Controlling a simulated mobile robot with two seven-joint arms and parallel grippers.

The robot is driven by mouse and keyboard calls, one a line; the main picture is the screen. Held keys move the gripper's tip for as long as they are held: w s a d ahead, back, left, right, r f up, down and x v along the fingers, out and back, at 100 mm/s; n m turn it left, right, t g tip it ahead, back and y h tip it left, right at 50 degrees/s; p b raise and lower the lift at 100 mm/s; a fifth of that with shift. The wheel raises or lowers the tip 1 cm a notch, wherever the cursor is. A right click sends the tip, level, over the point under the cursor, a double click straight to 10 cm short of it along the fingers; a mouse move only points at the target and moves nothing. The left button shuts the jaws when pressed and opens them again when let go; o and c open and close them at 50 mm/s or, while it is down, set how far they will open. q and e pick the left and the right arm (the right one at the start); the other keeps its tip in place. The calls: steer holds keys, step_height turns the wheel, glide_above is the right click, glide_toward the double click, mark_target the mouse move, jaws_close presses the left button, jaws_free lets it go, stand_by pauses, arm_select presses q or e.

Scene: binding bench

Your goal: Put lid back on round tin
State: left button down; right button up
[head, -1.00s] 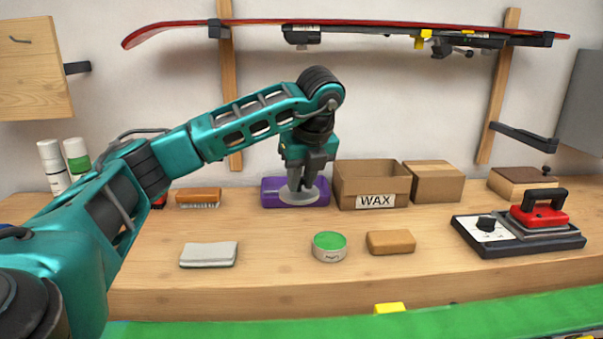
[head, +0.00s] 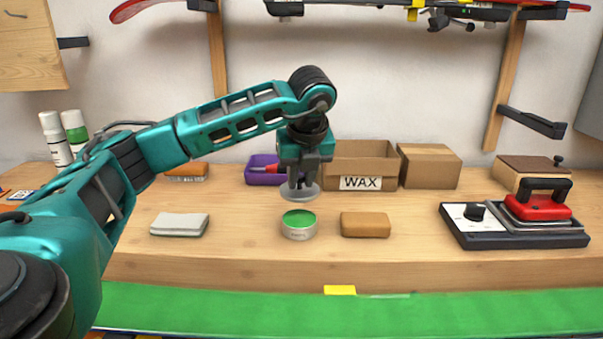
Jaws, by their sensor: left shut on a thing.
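The round tin (head: 299,232) stands open and upright on the bench, with green contents showing in its top. My left gripper (head: 300,183) points down and is shut on the round grey lid (head: 301,195). The lid appears roughly level, above and slightly behind the tin in the picture, with a gap between them. My right gripper does not show.
A brown block (head: 365,225) lies just right of the tin and a folded grey cloth (head: 180,224) to the left. Behind are a purple tray (head: 258,177), an open WAX box (head: 352,160) and a closed carton (head: 429,166). A red iron (head: 537,206) stands on a base at right.

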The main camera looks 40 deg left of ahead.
mark_target(301, 193)
arm_select(q)
steer(key=shift+f+b, duration=0.75)
steer(key=shift+f, duration=0.3)
step_height(301, 193, down, 3)
steer(key=shift+f+b, duration=0.2)
steer(key=shift+b, duration=1.05)
steer(key=shift+f+b, duration=0.3)
steer(key=shift+f, duration=0.15)
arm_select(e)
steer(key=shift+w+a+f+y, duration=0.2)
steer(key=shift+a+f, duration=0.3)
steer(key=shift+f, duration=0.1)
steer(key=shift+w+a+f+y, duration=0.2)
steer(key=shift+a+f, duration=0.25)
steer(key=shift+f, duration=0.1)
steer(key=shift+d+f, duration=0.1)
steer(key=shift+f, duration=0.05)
arm_select(q)
steer(key=shift+f+b, duration=0.2)
steer(key=shift+b, duration=0.15)
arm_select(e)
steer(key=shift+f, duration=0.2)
arm_select(q)
steer(key=shift+c, duration=2)
jaws_free()
